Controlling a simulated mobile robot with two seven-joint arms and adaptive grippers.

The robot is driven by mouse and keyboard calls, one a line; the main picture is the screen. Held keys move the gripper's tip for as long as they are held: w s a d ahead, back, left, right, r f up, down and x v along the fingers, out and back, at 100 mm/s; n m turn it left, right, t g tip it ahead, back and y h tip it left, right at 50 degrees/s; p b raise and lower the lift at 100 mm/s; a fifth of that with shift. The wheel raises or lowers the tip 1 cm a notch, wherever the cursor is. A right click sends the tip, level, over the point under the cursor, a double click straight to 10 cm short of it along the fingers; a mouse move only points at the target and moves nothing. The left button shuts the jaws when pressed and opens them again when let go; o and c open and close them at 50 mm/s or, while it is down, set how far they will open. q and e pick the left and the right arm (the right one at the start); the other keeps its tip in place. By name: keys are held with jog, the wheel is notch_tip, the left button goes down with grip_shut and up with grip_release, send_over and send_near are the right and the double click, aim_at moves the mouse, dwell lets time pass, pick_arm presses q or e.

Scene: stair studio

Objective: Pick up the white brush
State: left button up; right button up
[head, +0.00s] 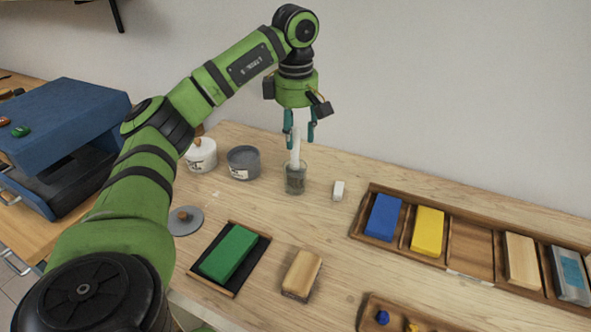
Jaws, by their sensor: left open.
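A slim white upright object, which looks like the white brush (295,152), stands in a clear glass (295,184) on the wooden table. Its lower part shows only dimly through the glass. My left gripper (300,136) points down over the glass, its teal fingers open on either side of the upper part of the white brush. From this view I cannot tell whether either finger touches it. My right gripper is not in view.
A grey pot (243,163) and a white lidded jar (201,155) stand left of the glass. A small white block (338,190) lies to its right. In front are a green block (228,252) on a dark tray and a wooden block (301,273). A compartment tray (470,248) lies right.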

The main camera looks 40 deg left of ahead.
aim_at(295, 160)
pick_arm(q)
jog(key=f, duration=0.1)
jog(key=f+p, duration=0.1)
jog(key=f, duration=0.3)
jog(key=shift+a+f+p, duration=0.25)
jog(key=shift+a+p, duration=0.05)
jog(key=shift+a, duration=0.05)
jog(key=shift+f, duration=0.5)
grip_shut()
